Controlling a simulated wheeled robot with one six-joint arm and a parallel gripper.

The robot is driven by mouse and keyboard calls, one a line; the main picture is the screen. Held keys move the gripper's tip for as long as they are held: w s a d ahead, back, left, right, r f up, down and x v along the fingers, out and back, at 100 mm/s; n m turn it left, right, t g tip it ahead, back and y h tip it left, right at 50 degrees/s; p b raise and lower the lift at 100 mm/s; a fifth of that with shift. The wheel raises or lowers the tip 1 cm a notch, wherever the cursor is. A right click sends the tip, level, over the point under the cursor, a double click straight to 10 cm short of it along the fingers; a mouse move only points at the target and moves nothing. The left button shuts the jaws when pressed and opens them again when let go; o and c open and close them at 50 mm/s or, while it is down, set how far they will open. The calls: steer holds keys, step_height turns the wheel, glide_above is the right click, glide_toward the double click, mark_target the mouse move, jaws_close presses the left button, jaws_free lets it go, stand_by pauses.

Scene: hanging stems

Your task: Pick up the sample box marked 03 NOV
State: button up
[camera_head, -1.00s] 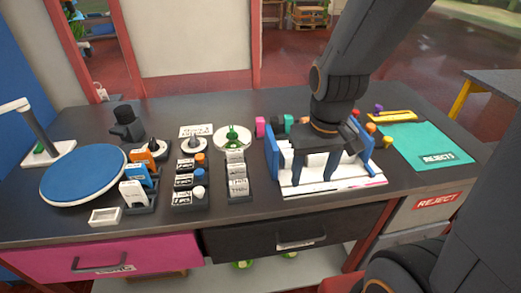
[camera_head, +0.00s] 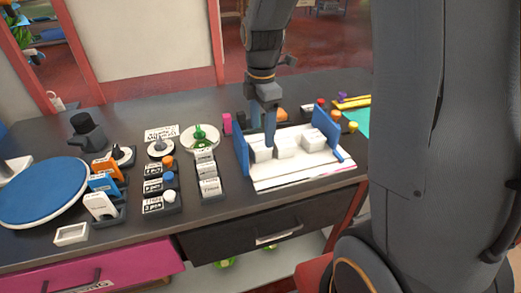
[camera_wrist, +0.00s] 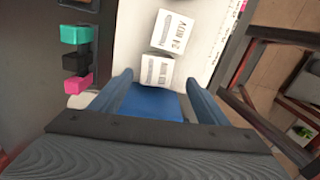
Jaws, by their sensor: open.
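White sample boxes (camera_head: 313,141) sit in a row in a white holder with blue end walls (camera_head: 326,124) on the dark worktop. Two show in the wrist view, a farther box (camera_wrist: 172,32) and a nearer box (camera_wrist: 157,70). Their printed labels are too small to read for certain, so I cannot tell which is marked 03 NOV. My gripper (camera_head: 269,145) points down at the left end of the row, by the left blue wall. In the wrist view my gripper (camera_wrist: 155,84) is open, its fingers either side of the blue wall, the nearer box just beyond the tips.
Small pink, black and green blocks (camera_wrist: 77,60) stand beside the holder. To its left are trays of labelled boxes (camera_head: 207,175), a round blue pad (camera_head: 45,192) and a small white tray (camera_head: 71,234). A teal mat (camera_head: 358,122) lies to the right.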

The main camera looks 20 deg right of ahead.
mark_target(260, 144)
steer(key=shift+w+a+f+p, duration=0.15)
steer(key=shift+f+p, duration=0.4)
steer(key=shift+f, duration=1.3)
steer(key=shift+w+f+p, duration=0.15)
steer(key=shift+f+p, duration=0.35)
steer(key=shift+f, duration=1.3)
